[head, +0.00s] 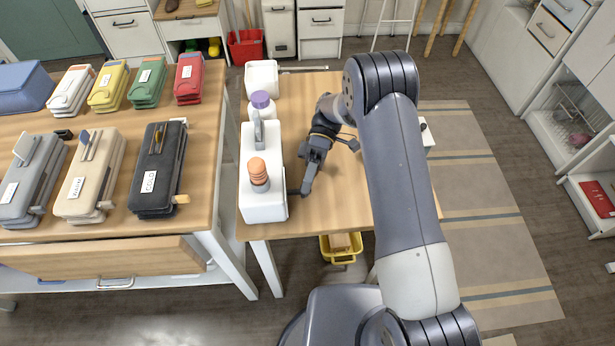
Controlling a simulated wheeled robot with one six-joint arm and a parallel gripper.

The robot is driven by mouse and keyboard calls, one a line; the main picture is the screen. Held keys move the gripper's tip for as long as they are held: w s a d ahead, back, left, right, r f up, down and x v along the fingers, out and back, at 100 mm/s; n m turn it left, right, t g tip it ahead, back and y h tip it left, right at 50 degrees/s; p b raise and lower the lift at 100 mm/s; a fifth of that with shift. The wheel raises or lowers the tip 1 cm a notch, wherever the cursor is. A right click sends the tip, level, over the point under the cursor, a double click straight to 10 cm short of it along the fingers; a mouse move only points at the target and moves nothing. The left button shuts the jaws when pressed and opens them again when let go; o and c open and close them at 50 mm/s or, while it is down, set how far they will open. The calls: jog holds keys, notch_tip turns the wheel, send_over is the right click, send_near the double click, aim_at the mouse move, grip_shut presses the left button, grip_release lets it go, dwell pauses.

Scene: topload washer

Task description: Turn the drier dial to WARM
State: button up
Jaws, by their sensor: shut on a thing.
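The drier appears to be the white box-shaped appliance (262,205) near the left edge of the middle wooden table. It has an orange ribbed knob-like top (258,171) and a grey upright part behind it. My gripper (299,191) is at the right side of this appliance, close to its front corner, pointing down and toward the camera. It is shut on a small dark part at that side, which seems to be the dial. The dial is mostly hidden by the fingers. Its markings, including WARM, cannot be read here.
A purple-capped white bottle (260,103) and a white bin (262,77) stand behind the appliance. The left table (215,150) carries several coloured, labelled devices. A yellow basket (341,246) is below the middle table. The tabletop between the appliance and my arm is clear.

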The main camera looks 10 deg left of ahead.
jog(key=shift+f+g+p, duration=0.1)
jog(key=shift+g+p, duration=0.3)
jog(key=shift+p, duration=0.05)
jog(key=o, duration=1)
jog(key=shift+c, duration=0.2)
